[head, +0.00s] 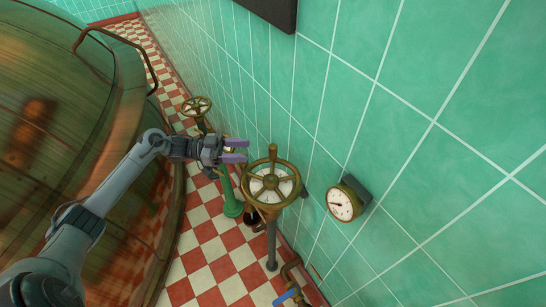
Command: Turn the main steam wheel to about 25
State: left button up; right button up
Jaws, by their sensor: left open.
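The main steam wheel appears to be the larger brass handwheel (271,183), with spokes, a knob on its rim and a pale dial face behind it. It stands on a pipe near the tiled wall. My left gripper (240,151) is open, with purple fingers pointing right toward the wheel. In the picture the fingertips lie just left of the wheel's upper rim, apart from it and empty. A round gauge (341,204) with a white face and a dark needle is on the wall to the right; its figures are too small to read. My right gripper is not in view.
A smaller brass wheel (197,106) stands behind my left gripper. A large copper kettle (60,130) with a curved rail fills the left. A green post (229,193) and a blue-handled valve (286,297) are low down. The checkered floor between is open.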

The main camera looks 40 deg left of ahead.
aim_at(273, 151)
pick_arm(q)
jog(key=b+x, duration=0.1)
jog(key=x, duration=0.9)
jog(key=shift+w+d, duration=0.15)
jog(key=shift+w, duration=0.1)
grip_shut()
